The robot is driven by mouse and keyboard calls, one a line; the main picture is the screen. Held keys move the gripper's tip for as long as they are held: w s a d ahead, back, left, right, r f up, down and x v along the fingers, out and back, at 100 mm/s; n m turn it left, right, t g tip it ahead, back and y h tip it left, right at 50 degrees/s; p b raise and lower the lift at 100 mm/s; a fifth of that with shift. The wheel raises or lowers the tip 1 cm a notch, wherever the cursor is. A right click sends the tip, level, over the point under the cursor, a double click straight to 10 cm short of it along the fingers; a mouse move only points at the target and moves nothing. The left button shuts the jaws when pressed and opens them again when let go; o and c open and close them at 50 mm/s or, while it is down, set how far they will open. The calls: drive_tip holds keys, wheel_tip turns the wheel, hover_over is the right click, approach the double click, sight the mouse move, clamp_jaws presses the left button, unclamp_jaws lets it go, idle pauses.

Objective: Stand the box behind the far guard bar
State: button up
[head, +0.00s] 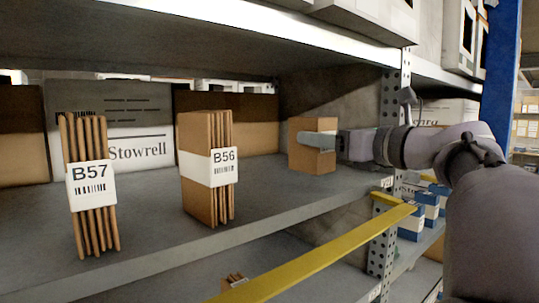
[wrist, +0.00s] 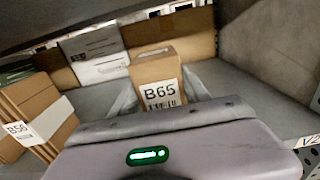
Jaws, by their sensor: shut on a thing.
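A small brown box (head: 309,160) is upright over the grey shelf board at the shelf's right end. My gripper (head: 318,140) is shut on this box, with one finger along each side in the wrist view (wrist: 162,92). I cannot tell whether the box's base touches the board. A yellow guard bar (head: 325,258) crosses in front of the rack, lower and nearer than the box. It meets the rack upright at the right. I see no second guard bar.
Cardboard bundles B56 (head: 200,168) and B57 (head: 90,200) stand on the shelf to the left. A Stowrell carton (head: 110,115) is at the back. The upper shelf (head: 190,40) hangs low overhead. A perforated upright (head: 383,262) is close to my arm. Board between B56 and the box is clear.

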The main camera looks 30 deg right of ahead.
sight(312, 156)
drive_tip(key=shift+w+a+f, duration=0.25)
drive_tip(key=shift+w+a, duration=0.1)
drive_tip(key=shift+w, duration=0.2)
drive_tip(key=shift+w+a+f, duration=0.2)
drive_tip(key=shift+w+a, duration=0.1)
drive_tip(key=shift+w, duration=0.25)
drive_tip(key=f, duration=0.2)
drive_tip(key=shift+s+f, duration=0.3)
drive_tip(key=shift+f, duration=0.05)
drive_tip(key=shift+w+f, duration=0.1)
drive_tip(key=shift+w, duration=0.1)
drive_tip(key=shift+f, duration=0.15)
drive_tip(key=o, duration=1.5)
drive_tip(key=shift+o, duration=0.2)
drive_tip(key=shift+s+d, duration=0.1)
drive_tip(key=shift+s, duration=0.1)
drive_tip(key=s+b, duration=0.2)
drive_tip(key=s, duration=0.9)
drive_tip(key=shift+s+d+b, duration=0.3)
drive_tip(key=shift+s+d, duration=0.05)
drive_tip(key=shift+d, duration=0.05)
